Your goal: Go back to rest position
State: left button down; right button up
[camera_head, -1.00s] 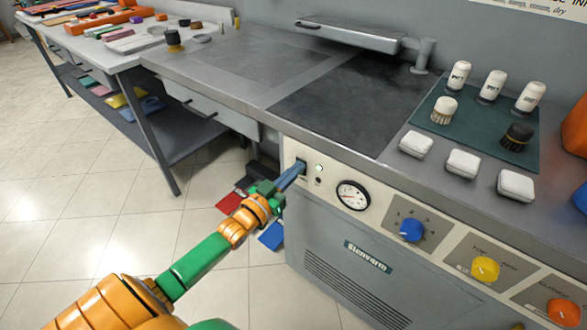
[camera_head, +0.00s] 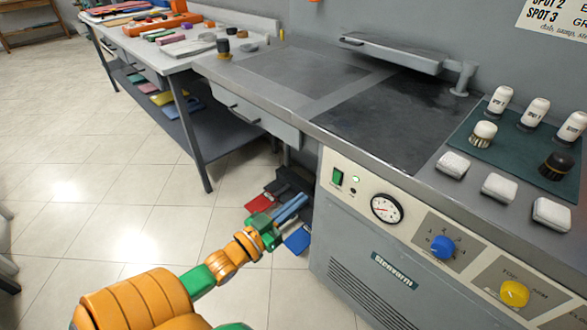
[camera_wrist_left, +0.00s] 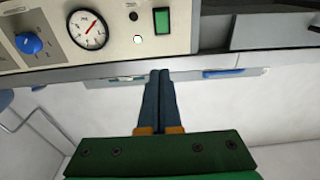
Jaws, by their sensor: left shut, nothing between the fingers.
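My left gripper (camera_head: 291,208) is shut and empty in the head view. It is held in front of the steam machine's (camera_head: 365,262) left front edge, apart from the panel. In the left wrist view its two blue-grey fingers (camera_wrist_left: 160,82) lie together below the panel. A green rocker switch (camera_head: 337,177) sits at the panel's left end, with a lit green lamp (camera_head: 356,180) beside it; the switch also shows in the left wrist view (camera_wrist_left: 162,21). My right gripper is not in view.
A gauge (camera_head: 386,208), a blue knob (camera_head: 443,246) and a yellow knob (camera_head: 514,293) are on the panel. White bottles, brushes and white blocks stand on the worktop. A long table (camera_head: 208,66) with a lower shelf stands behind left. The tiled floor (camera_head: 90,200) at left is clear.

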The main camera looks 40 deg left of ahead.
pick_arm(q)
jog(key=shift+s+r, duration=0.1)
jog(key=shift+s, duration=0.35)
jog(key=shift+a, duration=0.1)
jog(key=s+d+f+n+g+y+p, duration=0.1)
jog(key=s+f+g+p, duration=0.3)
jog(key=f, duration=0.7)
jog(key=s+f+g+y+p, duration=0.1)
jog(key=s+f+g, duration=0.45)
jog(key=f, duration=0.55)
jog(key=s+d+f+m+g+p, duration=0.1)
jog(key=s+d+f+g, duration=0.1)
jog(key=s, duration=0.4)
jog(key=s+d+f+g, duration=0.3)
jog(key=s+d+f, duration=0.1)
jog(key=s, duration=0.3)
jog(key=s+d+f+m+g+p, duration=0.1)
jog(key=s+d+f+g, duration=0.2)
jog(key=s, duration=0.4)
jog(key=shift+s+f+m+p, duration=0.25)
jog(key=shift+f+m+p, duration=0.05)
jog(key=shift+f+p, duration=0.1)
